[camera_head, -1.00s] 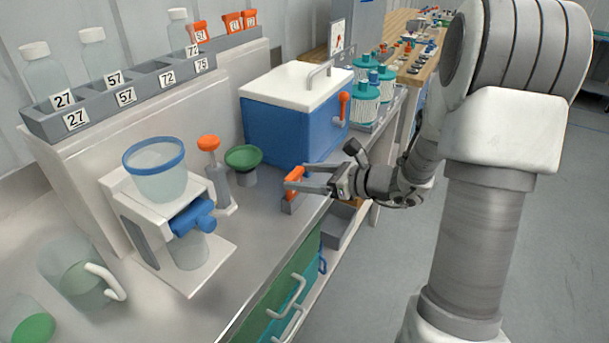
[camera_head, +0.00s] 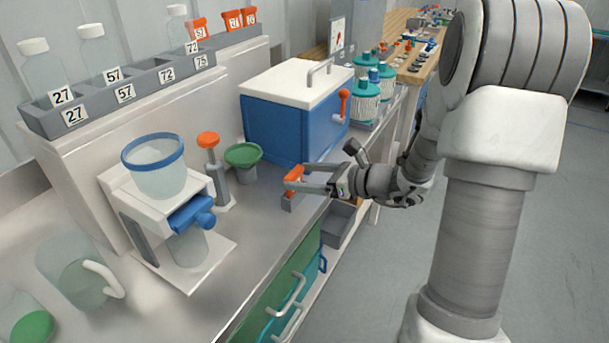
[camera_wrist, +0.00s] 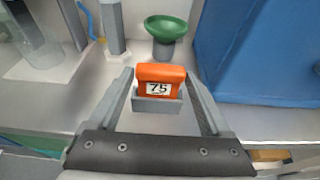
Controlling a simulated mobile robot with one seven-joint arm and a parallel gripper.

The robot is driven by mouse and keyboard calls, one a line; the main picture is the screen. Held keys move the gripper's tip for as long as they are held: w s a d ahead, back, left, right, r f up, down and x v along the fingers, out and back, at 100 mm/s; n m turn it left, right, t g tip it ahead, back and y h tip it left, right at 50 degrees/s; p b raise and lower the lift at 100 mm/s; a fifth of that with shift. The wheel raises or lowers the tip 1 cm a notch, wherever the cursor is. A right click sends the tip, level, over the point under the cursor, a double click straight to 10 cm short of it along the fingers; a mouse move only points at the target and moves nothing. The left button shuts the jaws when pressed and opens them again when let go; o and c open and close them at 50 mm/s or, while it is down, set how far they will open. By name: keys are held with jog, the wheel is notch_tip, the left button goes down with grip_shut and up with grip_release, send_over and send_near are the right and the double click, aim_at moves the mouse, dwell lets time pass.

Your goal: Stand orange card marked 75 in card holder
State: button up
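The orange card (camera_wrist: 160,74) marked 75 stands upright in the small grey card holder (camera_wrist: 157,104) near the front edge of the bench. In the head view the card (camera_head: 293,173) shows above the holder (camera_head: 291,200). My gripper (camera_wrist: 160,72) has one finger on each side of the card, with the fingertips very close to its side edges. The fingers are spread about as wide as the card; whether they touch it I cannot tell. My gripper also shows in the head view (camera_head: 298,178), reaching in from the right.
A blue box with a white lid (camera_head: 297,110) stands behind the holder. A green funnel (camera_head: 243,156) and an orange-topped post (camera_head: 212,165) stand to the left. A grey rack (camera_head: 130,97) holds bottles and other orange cards. An open grey bin (camera_head: 340,222) sits below the bench edge.

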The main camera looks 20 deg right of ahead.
jog(key=shift+o, duration=1)
jog(key=shift+s+d+r, duration=0.1)
jog(key=shift+s+d, duration=0.05)
jog(key=shift+d, duration=0.05)
jog(key=p+v, duration=0.2)
jog(key=v, duration=1.4)
jog(key=shift+s+d+r+p, duration=0.2)
jog(key=shift+s+d+p, duration=0.05)
jog(key=shift+s+p, duration=0.1)
